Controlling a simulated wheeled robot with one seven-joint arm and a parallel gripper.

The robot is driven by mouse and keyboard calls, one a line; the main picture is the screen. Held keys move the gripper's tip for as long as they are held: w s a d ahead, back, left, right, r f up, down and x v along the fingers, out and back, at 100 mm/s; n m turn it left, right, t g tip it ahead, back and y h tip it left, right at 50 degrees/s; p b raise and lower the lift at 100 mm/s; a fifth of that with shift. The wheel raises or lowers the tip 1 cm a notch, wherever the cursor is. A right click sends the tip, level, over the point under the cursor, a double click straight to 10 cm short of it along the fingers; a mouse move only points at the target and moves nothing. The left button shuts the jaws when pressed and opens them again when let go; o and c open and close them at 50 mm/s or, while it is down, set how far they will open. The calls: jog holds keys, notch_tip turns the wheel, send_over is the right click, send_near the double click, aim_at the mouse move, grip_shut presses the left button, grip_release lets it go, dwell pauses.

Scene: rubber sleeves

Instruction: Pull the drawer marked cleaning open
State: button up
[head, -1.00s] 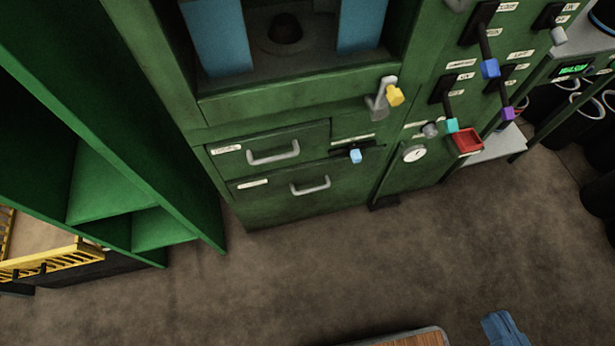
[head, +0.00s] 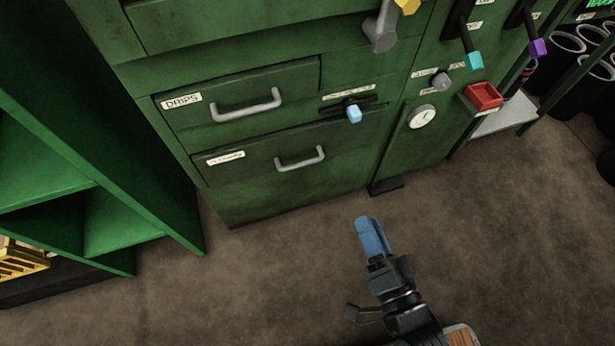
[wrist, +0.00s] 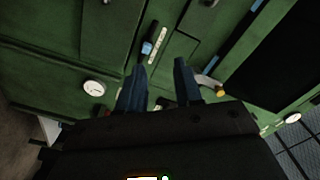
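Two green drawers are set one above the other low in the green cabinet, both closed. The upper drawer (head: 290,84) is labelled DRIPS. The lower drawer (head: 250,180) carries a small white label (head: 226,158), too blurred to read surely, though it may say cleaning. Its grey bar handle (head: 300,159) faces out. My gripper (head: 364,221) has blue fingers and is empty, to the right of and lower in the picture than this handle, apart from it. In the wrist view my gripper (wrist: 159,66) has its two fingers spread open, facing the cabinet front.
A blue-knobbed lever (head: 354,113) sticks out just right of the drawers. A gauge (head: 421,116) and red tray (head: 484,96) are further right. A green shelf unit (head: 130,220) stands at the left. The brown floor before the drawers is clear.

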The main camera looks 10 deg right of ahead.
jog(key=w+a+f+m+t+b, duration=0.1)
jog(key=w+a+f+m+b, duration=0.3)
jog(key=w+f+b, duration=0.5)
jog(key=m+t+b, duration=0.1)
jog(key=m+b, duration=0.2)
send_near(302, 163)
jog(key=f+x, duration=0.1)
jog(key=x, duration=0.2)
jog(key=shift+b+x, duration=0.55)
jog(key=shift+x, duration=3.05)
jog(key=shift+r, duration=0.15)
jog(key=shift+c, duration=0.5)
grip_shut()
